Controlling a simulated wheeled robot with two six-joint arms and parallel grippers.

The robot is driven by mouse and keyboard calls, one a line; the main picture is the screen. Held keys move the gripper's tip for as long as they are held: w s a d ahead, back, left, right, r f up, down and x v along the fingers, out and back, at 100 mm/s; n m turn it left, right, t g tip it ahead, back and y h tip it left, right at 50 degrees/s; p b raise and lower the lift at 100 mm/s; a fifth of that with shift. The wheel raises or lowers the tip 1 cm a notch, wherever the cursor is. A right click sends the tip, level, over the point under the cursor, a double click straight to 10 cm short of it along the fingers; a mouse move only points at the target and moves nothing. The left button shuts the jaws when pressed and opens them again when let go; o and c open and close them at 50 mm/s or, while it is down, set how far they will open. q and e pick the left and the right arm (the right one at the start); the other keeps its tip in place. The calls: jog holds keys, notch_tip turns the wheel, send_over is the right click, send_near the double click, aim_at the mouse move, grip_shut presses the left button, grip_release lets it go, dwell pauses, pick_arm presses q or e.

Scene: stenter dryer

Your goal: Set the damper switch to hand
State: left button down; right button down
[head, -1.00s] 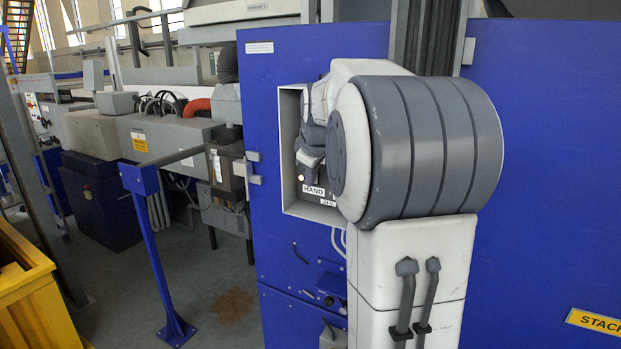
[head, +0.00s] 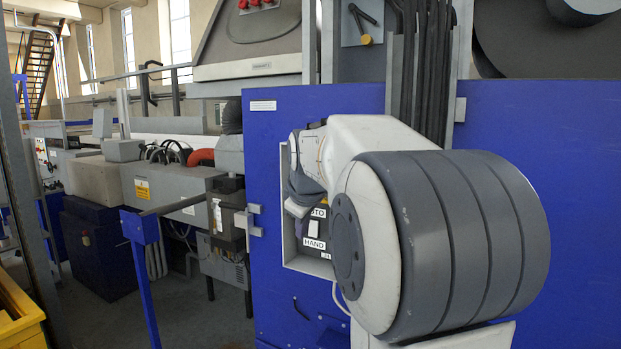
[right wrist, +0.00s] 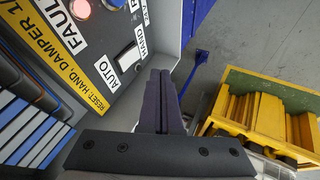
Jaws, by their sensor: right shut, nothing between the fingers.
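The damper switch (right wrist: 127,57) shows in the right wrist view as a light rocker between the labels AUTO and HAND. In the head view the same switch (head: 314,229) is a small pale piece above the HAND label and below the partly covered AUTO label. I cannot tell which way it is set. In the head view my right arm hides much of the panel. My left gripper is not in view.
The switch sits in a recessed grey box (head: 305,264) on a blue cabinet (head: 265,180). A yellow label strip (right wrist: 62,75) and a lit red lamp (right wrist: 81,9) are on the panel. A blue post (head: 147,265) stands left; a yellow bin (head: 18,315) is at lower left.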

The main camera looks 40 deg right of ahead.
jog(key=d+b+v, duration=0.1)
jog(key=v, duration=1.8)
jog(key=shift+r, duration=0.35)
jog(key=w+a+f+n+g+y+b, duration=0.25)
jog(key=a+f+y+b, duration=0.2)
jog(key=a+f, duration=1.7)
jog(key=s+a+f+g+b, duration=0.1)
jog(key=s+a+f, duration=0.3)
jog(key=s+f, duration=0.5)
jog(key=s+a+f+n+g+b, duration=0.1)
jog(key=s+a+f+g, duration=0.1)
jog(key=s+a+f, duration=0.3)
jog(key=s+f, duration=0.4)
jog(key=f, duration=0.5)
jog(key=shift+f+g, duration=0.35)
jog(key=shift+f, duration=0.05)
jog(key=shift+d+y, duration=0.1)
jog(key=shift+y, duration=0.15)
jog(key=shift+s, duration=0.15)
